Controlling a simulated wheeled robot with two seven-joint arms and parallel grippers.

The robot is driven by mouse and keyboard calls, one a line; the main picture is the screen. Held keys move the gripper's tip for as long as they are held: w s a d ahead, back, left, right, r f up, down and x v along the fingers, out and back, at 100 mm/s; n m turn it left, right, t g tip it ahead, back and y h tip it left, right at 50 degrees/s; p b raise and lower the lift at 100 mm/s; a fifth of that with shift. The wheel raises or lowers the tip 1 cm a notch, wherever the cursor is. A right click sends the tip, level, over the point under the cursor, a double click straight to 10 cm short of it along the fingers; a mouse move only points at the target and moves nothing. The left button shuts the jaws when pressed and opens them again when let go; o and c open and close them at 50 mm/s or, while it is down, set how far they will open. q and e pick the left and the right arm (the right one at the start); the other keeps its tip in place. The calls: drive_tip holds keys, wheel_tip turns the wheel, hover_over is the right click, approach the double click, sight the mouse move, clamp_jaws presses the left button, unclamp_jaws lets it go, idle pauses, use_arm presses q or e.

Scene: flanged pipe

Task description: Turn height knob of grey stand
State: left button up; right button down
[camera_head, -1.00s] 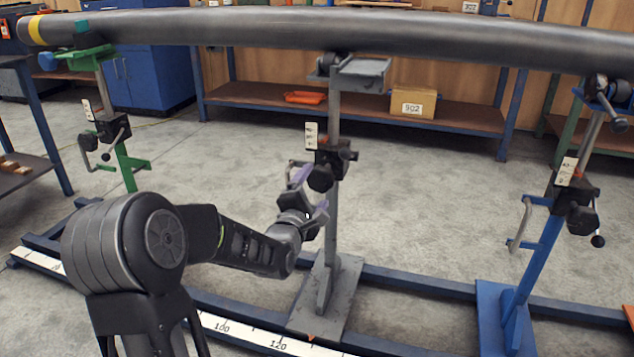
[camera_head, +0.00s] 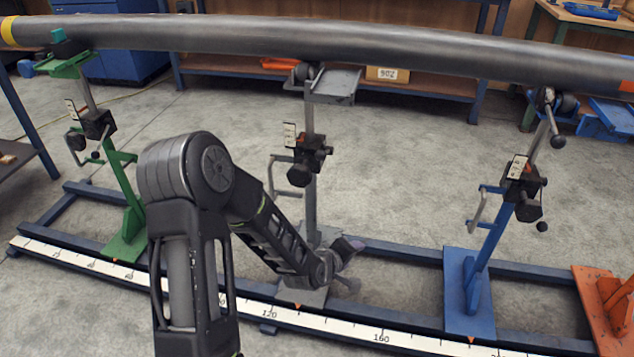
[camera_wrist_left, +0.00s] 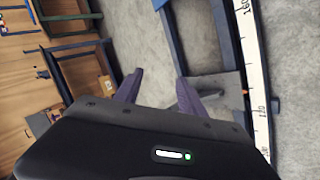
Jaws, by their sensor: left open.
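The grey stand (camera_head: 310,212) stands upright in the middle of the head view, with its head under the long dark pipe (camera_head: 240,36). Its black height knob (camera_head: 299,175) sits on the clamp block partway up the post. A grey crank handle shows left of it. My left gripper (camera_head: 352,258) is low, close to the stand's base plate and well below the knob. In the left wrist view the purple fingers (camera_wrist_left: 160,80) are apart with nothing between them. The grey base plate (camera_wrist_left: 218,90) shows beside the right finger. My right gripper is out of view.
A green stand (camera_head: 124,185) is at the left and a blue stand (camera_head: 488,240) at the right, with an orange base (camera_head: 605,300) beyond. A blue floor rail carries a white scale (camera_head: 375,336) along the front. Open concrete floor lies behind the stands.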

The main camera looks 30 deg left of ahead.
use_arm(q)
drive_tip(key=s+d+r+m+g+h+p, duration=0.2)
drive_tip(key=s+d+m+g+p, duration=0.3)
drive_tip(key=s+d+p, duration=0.4)
drive_tip(key=s+d+r+m+g+h+p, duration=0.1)
drive_tip(key=s+d+r+m+g+p, duration=0.3)
drive_tip(key=s, duration=1.4)
drive_tip(key=d+m+p, duration=0.3)
drive_tip(key=d+p, duration=0.3)
drive_tip(key=d, duration=0.1)
drive_tip(key=shift+s+d+g+h, duration=0.15)
drive_tip(key=shift+g+h, duration=0.25)
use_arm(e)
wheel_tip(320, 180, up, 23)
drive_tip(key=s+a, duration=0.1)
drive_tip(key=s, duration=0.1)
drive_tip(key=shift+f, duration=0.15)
